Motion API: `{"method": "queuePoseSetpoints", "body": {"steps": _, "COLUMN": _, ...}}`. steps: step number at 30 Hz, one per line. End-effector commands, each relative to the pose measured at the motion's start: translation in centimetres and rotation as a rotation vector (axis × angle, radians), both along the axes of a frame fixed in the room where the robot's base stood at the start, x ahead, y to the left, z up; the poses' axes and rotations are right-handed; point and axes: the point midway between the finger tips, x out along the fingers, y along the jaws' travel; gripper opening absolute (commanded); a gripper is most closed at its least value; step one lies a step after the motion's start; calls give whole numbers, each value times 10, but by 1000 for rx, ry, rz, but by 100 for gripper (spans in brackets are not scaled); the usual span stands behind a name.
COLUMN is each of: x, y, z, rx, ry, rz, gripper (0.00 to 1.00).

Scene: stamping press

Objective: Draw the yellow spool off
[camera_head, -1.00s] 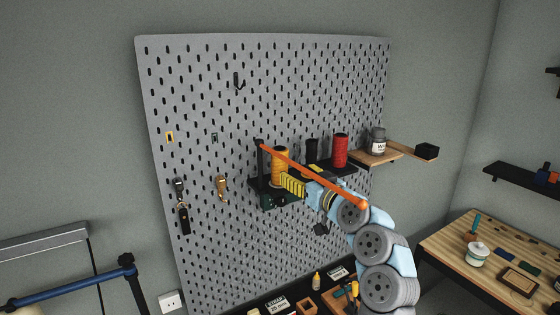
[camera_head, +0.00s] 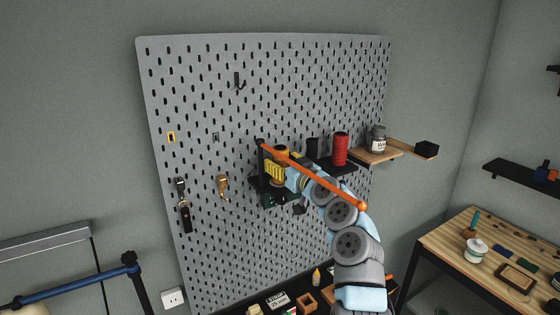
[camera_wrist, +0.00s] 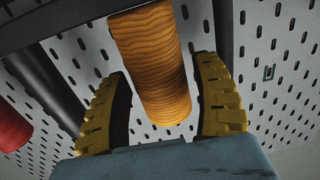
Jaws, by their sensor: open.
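The yellow spool (camera_head: 281,150) stands at the left end of the black shelf on the pegboard. In the head view my gripper hides most of it. In the wrist view the yellow-orange thread of the spool (camera_wrist: 150,62) lies between my two yellow ribbed fingers. My gripper (camera_wrist: 163,70) is open, with a visible gap between the spool and each finger. In the head view my gripper (camera_head: 274,172) is at the left part of the shelf, in front of the spool.
An orange rod (camera_head: 315,178) with a ball end slants across in front of the shelf, close to my arm. A black spool (camera_head: 312,147) and a red spool (camera_head: 340,150) stand to the right. A white-labelled jar (camera_head: 378,142) stands on a wooden shelf further right.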

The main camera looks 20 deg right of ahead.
Motion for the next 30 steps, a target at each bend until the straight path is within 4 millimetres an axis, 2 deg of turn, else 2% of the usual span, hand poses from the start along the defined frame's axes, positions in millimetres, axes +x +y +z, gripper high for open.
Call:
{"method": "queuePoseSetpoints", "body": {"steps": 15, "x": 6, "y": 1, "z": 0, "rx": 0, "ry": 1, "rz": -1, "gripper": 65}}
{"method": "queuePoseSetpoints", "body": {"steps": 17, "x": 6, "y": 1, "z": -1, "rx": 0, "ry": 1, "rz": 0, "gripper": 51}}
{"method": "queuePoseSetpoints", "body": {"steps": 21, "x": 6, "y": 1, "z": -1, "rx": 0, "ry": 1, "rz": -1, "gripper": 12}}
{"method": "queuePoseSetpoints", "body": {"steps": 30, "x": 6, "y": 1, "z": 3, "rx": -1, "ry": 1, "rz": -1, "gripper": 12}}
